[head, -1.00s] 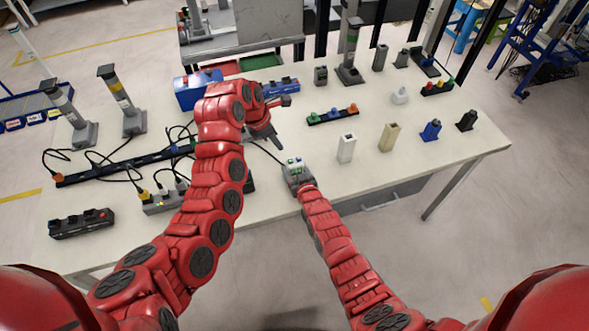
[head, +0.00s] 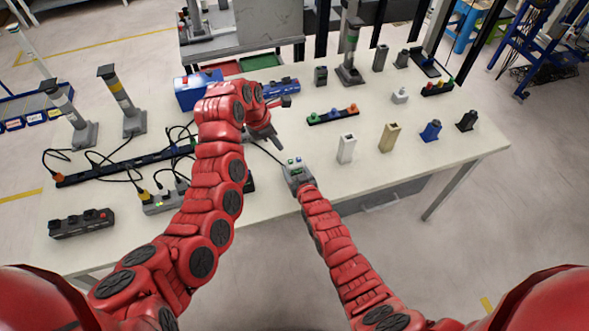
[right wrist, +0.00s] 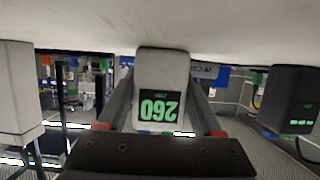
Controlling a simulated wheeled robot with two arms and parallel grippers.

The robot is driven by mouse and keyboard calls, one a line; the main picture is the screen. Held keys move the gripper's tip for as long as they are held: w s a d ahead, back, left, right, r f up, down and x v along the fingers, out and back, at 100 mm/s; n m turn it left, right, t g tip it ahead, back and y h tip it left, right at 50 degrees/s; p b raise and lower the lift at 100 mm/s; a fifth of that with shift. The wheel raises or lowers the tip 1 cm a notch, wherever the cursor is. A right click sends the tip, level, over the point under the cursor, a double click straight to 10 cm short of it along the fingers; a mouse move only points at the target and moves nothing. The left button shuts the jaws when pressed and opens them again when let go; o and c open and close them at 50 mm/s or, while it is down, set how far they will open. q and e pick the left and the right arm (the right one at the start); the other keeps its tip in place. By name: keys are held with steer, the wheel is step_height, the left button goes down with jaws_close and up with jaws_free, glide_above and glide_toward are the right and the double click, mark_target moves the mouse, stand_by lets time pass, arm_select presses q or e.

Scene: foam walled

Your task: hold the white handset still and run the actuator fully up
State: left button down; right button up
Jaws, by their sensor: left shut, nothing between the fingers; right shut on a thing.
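The white handset (head: 294,166), pale with green buttons on top, is at the table's front edge in the head view. My right gripper (head: 299,181) is shut on it. In the right wrist view the handset (right wrist: 162,62) sits between the two fingers, its green display reading 260 upside down. My left gripper (head: 276,143) is shut and empty, pointing down just behind and left of the handset, apart from it. I cannot tell which the handset drives.
A dark power strip (head: 82,223) and a grey connector box (head: 163,202) with cables lie at left. A blue box (head: 197,88) stands behind my left arm. White (head: 346,148), tan (head: 389,137) and blue (head: 431,130) pieces stand at right.

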arm_select(q)
step_height(320, 180, down, 5)
steer(key=d+m+t+y, duration=0.15)
steer(key=m+y, duration=0.35)
steer(key=m, duration=1.8)
steer(key=d+r+m+t+y, duration=0.3)
steer(key=r+m, duration=0.4)
steer(key=m, duration=1.4)
steer(key=shift+w+t, duration=0.45)
steer(key=shift+t, duration=0.4)
steer(key=shift+f, duration=0.15)
